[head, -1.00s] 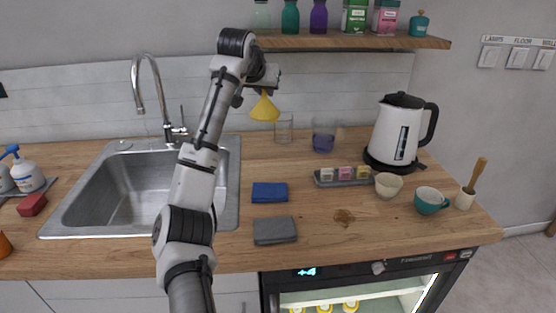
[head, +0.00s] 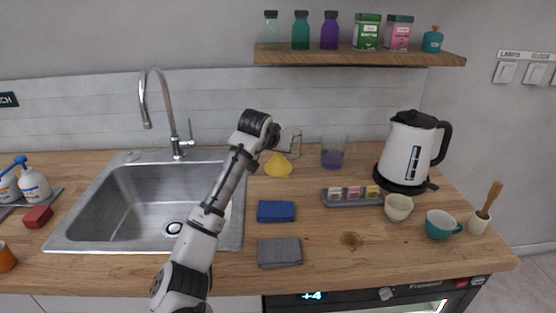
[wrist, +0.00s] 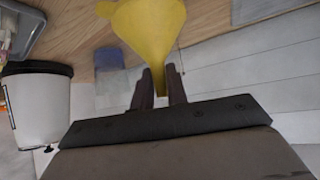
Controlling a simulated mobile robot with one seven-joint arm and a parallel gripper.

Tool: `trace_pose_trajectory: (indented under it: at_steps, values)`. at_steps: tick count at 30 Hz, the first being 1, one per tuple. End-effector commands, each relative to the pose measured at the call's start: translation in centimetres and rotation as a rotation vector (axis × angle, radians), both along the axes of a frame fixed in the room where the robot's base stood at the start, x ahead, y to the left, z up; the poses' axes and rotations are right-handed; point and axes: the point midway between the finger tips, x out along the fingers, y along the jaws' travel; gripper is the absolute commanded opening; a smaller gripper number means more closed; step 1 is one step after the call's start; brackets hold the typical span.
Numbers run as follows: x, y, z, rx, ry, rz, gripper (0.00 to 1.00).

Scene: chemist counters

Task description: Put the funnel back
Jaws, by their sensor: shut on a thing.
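The yellow funnel (head: 278,167) is at the end of my arm, low over the back of the counter and just in front of a clear glass (head: 294,142). My gripper (head: 273,151) is shut on the funnel's narrow stem. In the wrist view, the fingertips (wrist: 160,80) close on the stem, and the funnel's wide yellow cone (wrist: 148,28) spreads beyond them. I cannot tell whether the funnel touches the counter. My arm's end partly hides the funnel's top in the head view.
A glass of purple-blue liquid (head: 333,155) stands right of the funnel. A kettle (head: 408,150) and a grey tray of small boxes (head: 350,197) are farther right. The sink (head: 150,205) is left. Blue (head: 276,211) and grey (head: 279,252) cloths lie in front. A shelf (head: 360,57) is above.

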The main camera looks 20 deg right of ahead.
Motion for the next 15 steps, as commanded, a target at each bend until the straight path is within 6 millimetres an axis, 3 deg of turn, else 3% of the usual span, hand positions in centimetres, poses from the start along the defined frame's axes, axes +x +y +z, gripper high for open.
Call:
trace_pose_trajectory:
  at_steps: [15]
  values:
    - [0.0,0.0,-5.0,-0.001,-0.001,0.000,0.00]
